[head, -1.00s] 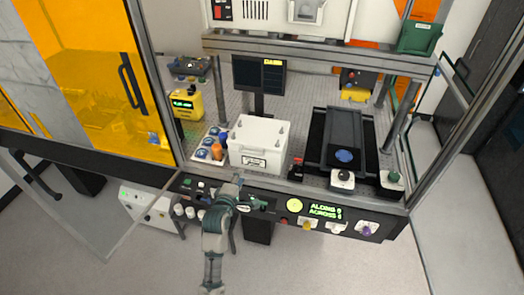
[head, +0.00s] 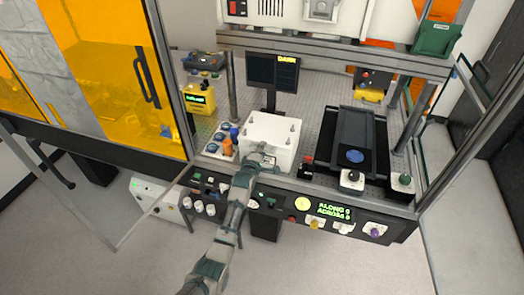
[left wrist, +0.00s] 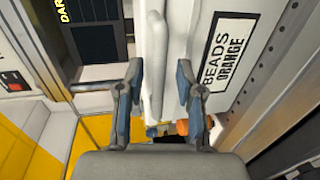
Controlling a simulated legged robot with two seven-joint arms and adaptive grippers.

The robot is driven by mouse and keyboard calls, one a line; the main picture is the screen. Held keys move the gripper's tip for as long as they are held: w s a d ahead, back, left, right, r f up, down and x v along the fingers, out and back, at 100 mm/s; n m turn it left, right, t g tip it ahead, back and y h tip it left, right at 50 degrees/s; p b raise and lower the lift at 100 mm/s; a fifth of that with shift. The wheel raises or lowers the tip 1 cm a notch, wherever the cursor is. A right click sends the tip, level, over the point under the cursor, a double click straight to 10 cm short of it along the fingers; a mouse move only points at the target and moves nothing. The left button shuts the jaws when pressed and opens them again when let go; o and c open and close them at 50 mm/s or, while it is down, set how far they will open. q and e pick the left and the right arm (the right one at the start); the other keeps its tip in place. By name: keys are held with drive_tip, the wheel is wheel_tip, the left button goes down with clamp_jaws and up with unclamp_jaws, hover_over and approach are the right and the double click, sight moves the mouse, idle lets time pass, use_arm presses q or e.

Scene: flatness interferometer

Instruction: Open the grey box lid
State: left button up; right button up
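The pale grey box (head: 272,128) stands on the perforated bench, its lid down, with small posts on top. My left gripper (head: 262,150) is at the box's front top edge. In the left wrist view the box's front (left wrist: 235,60) carries a label reading BEADS ORANGE. There my left gripper (left wrist: 158,75) is open. I see a gap between fingers and ridge; contact is unclear. My right gripper is in neither view.
A tray of bottles (head: 221,140) stands just left of the box. A dark monitor (head: 272,72) is behind it. A black stage with a blue disc (head: 354,156) and a red-topped block (head: 307,163) are to the right. The control panel (head: 340,212) runs along the front.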

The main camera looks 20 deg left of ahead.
use_arm(q)
clamp_jaws()
idle(0.3)
